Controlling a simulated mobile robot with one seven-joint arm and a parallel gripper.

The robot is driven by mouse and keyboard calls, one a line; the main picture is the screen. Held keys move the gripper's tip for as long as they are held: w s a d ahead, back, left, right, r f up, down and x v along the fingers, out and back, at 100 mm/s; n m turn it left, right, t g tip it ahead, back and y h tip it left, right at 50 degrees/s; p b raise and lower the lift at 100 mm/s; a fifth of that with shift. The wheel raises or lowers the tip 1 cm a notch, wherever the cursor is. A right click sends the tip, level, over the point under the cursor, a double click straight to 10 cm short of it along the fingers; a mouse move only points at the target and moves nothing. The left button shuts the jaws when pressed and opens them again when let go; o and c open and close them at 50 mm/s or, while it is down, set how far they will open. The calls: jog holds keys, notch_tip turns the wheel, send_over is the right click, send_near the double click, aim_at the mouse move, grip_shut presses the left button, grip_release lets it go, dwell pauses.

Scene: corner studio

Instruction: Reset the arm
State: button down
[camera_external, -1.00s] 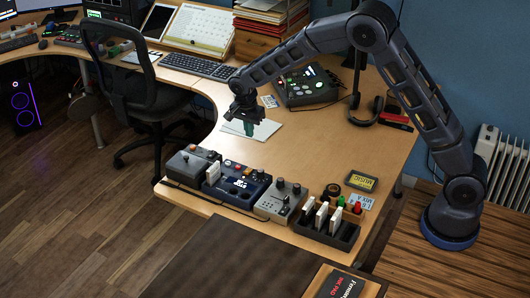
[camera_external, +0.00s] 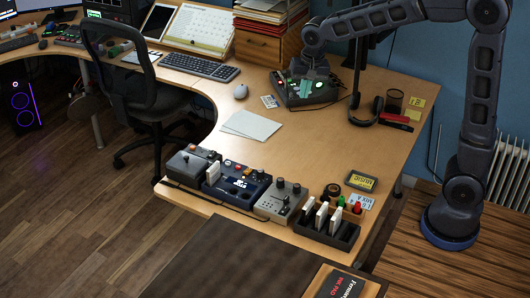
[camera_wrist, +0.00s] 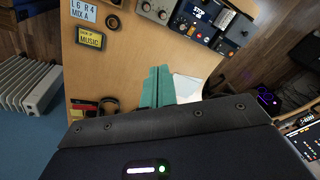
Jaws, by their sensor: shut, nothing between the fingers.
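My gripper (camera_external: 306,88) hangs at the end of my bent arm, in front of or above the black control box at the back of the desk in the external view. In the wrist view its two teal fingers (camera_wrist: 157,86) lie side by side, shut, with nothing between them. The fingers appear to be above the desk top (camera_external: 330,140), apart from it.
White paper sheets (camera_external: 250,125), a mouse (camera_external: 241,91) and a keyboard (camera_external: 201,66) lie on the desk. A pedal row (camera_external: 230,180) and a black slotted rack (camera_external: 325,228) line the front edge. The central desk is clear.

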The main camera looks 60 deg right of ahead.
jog(key=s+r+n+t, duration=0.1)
jog(key=s+n, duration=0.4)
jog(key=s, duration=1)
jog(key=s+r+n+t, duration=0.1)
jog(key=s+r+n, duration=0.2)
jog(key=s, duration=1.3)
jog(key=shift+a+n+t, duration=0.3)
jog(key=shift+a+n, duration=0.05)
jog(key=shift+n, duration=0.85)
jog(key=shift+w+r, duration=0.1)
jog(key=shift+w, duration=0.05)
